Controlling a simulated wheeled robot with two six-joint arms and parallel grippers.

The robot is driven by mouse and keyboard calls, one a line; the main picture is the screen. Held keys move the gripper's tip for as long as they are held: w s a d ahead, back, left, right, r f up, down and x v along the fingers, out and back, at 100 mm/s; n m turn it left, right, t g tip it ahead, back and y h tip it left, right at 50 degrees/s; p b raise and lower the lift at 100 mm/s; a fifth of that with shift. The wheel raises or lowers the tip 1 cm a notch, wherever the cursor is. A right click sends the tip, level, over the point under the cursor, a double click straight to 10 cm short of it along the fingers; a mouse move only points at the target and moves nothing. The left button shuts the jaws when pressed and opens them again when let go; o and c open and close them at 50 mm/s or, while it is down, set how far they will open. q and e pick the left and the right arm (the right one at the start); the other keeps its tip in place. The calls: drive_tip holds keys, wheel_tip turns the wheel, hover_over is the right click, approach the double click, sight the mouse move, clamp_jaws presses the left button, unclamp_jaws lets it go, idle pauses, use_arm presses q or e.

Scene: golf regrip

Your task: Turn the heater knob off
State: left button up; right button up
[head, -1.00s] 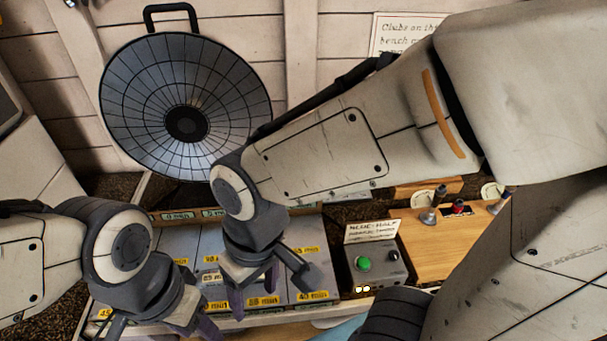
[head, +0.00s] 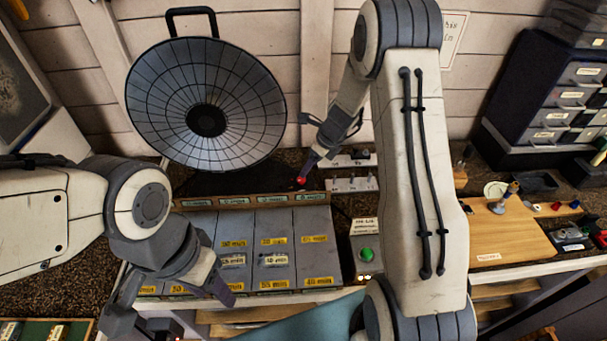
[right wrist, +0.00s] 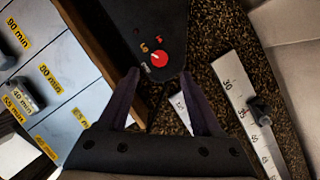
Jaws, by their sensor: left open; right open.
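The heater is a round dish (head: 205,110) with a gridded face, standing at the back of the bench. Its red knob (right wrist: 159,58) sits on a black panel in the right wrist view, with small white, orange and red marks beside it. A pale line shows on the knob, but the setting is too small to tell. The knob also shows in the head view (head: 301,180). My right gripper (right wrist: 160,74) is open and empty, its fingertips on either side of the knob, apparently close. My left gripper (head: 185,305) is open and empty over the bench's front left.
A tray of labelled grey compartments (head: 262,250) lies in front of the heater. A box with a green button (head: 366,254) stands right of it. A wooden board (head: 505,235) and a drawer cabinet (head: 560,95) are at the right. Marked white strips (right wrist: 238,95) lie near the knob.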

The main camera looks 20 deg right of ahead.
sight(301, 179)
drive_tip(key=x, duration=0.6)
drive_tip(key=shift+a+f, duration=0.1)
drive_tip(key=shift+f, duration=0.25)
clamp_jaws()
